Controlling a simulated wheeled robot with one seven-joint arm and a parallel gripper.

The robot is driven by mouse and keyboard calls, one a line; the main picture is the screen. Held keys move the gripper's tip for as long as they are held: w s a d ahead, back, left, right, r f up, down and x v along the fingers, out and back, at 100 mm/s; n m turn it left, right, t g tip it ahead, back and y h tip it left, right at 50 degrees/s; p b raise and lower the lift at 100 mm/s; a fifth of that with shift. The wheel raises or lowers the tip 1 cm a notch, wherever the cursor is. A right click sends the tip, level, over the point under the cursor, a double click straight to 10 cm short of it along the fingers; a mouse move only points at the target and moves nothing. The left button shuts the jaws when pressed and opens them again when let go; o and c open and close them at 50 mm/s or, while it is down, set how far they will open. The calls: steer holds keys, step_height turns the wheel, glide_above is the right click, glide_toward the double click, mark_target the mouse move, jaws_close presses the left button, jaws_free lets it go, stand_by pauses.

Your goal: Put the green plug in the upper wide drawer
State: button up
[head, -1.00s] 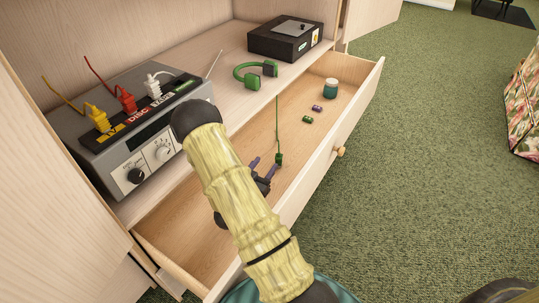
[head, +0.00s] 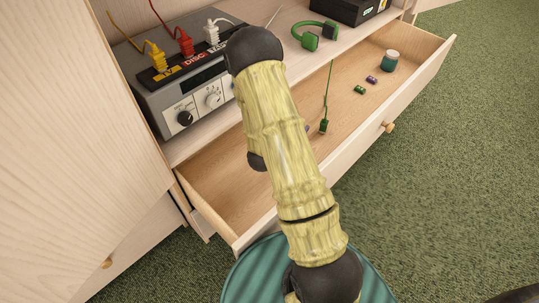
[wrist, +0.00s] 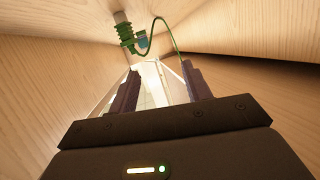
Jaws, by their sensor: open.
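The green plug (head: 323,127) is inside the open upper wide drawer (head: 345,148), with its thin green cord rising from it. In the wrist view the plug (wrist: 126,35) is beyond my fingertips, with a clear gap between. I cannot tell for certain that it rests on the drawer floor. My gripper (wrist: 158,76) is open and empty, its two dark purple fingers spread. In the head view my arm hides most of the gripper; only a bit of a finger shows just left of the plug.
In the drawer lie a teal jar (head: 390,61), a small green piece (head: 360,90) and a purple piece (head: 372,80). On the shelf above are a grey device (head: 195,85) with yellow, red and white plugs, a green cable piece (head: 310,41) and a black box (head: 345,8).

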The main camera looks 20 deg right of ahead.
steer(key=s+a+r+n+y, duration=0.1)
steer(key=a+r+n+y, duration=0.2)
steer(key=a+y, duration=0.3)
steer(key=s+a+r+n+y, duration=0.1)
steer(key=a+r+n+y, duration=0.25)
steer(key=a, duration=0.35)
steer(key=s+a+r+n+g+y, duration=0.1)
steer(key=s+a+r+n+g, duration=0.1)
steer(key=s, duration=0.5)
steer(key=s+a+r+n+g+y, duration=0.1)
steer(key=s+a+r+n+g, duration=0.1)
steer(key=s, duration=0.5)
steer(key=shift+s+a+r+n+g+y, duration=0.35)
steer(key=shift+s+a+r+n+g, duration=0.1)
steer(key=shift+n+g, duration=0.4)
